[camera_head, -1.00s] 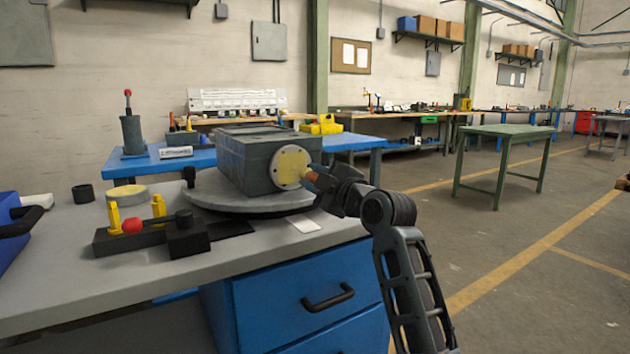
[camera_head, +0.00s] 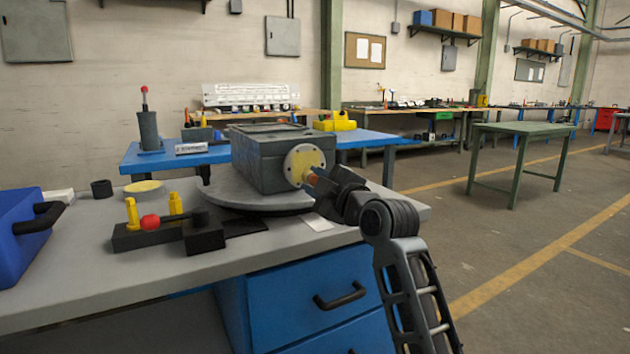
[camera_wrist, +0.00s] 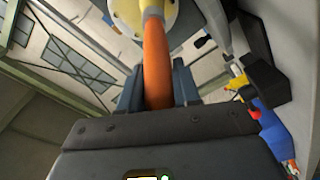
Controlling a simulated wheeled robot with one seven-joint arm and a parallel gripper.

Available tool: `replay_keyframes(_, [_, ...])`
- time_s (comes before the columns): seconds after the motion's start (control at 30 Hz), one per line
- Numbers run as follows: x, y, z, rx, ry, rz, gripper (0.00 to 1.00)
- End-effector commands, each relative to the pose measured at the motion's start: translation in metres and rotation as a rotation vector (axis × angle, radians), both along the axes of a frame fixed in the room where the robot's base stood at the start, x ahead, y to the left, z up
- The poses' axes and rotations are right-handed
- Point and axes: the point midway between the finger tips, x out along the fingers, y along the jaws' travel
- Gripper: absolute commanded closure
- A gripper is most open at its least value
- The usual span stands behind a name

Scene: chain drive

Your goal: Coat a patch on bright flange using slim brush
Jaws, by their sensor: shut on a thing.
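The bright flange (camera_head: 304,165) is a pale round plate with bolt holes on the end of a dark grey housing (camera_head: 262,158). Its middle is yellow. The housing sits on a round grey turntable (camera_head: 222,190) on the bench. My gripper (camera_head: 322,186) is at the flange's lower right, shut on the orange handle of the brush (camera_head: 311,179). In the wrist view the orange brush handle (camera_wrist: 157,70) runs up between the fingers to the flange (camera_wrist: 172,10). The brush tip is at the yellow area; whether it touches is hard to tell.
A black fixture (camera_head: 150,235) with yellow posts and a red knob stands front left of the turntable. A shallow round dish of yellow (camera_head: 144,187) sits behind it. A blue bin (camera_head: 20,235) is at the left edge. Open floor lies right of the bench.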

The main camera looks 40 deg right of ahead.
Motion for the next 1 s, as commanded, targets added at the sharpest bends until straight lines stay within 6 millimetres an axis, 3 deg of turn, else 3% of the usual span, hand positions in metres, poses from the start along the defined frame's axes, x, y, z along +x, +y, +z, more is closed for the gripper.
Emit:
replay_keyframes(0.5, [-0.044, 0.012, 0.000, 0.000, 0.000, -0.002, 1.00])
replay_keyframes(1.0, [-0.051, 0.013, 0.000, 0.000, 0.000, -0.002, 1.00])
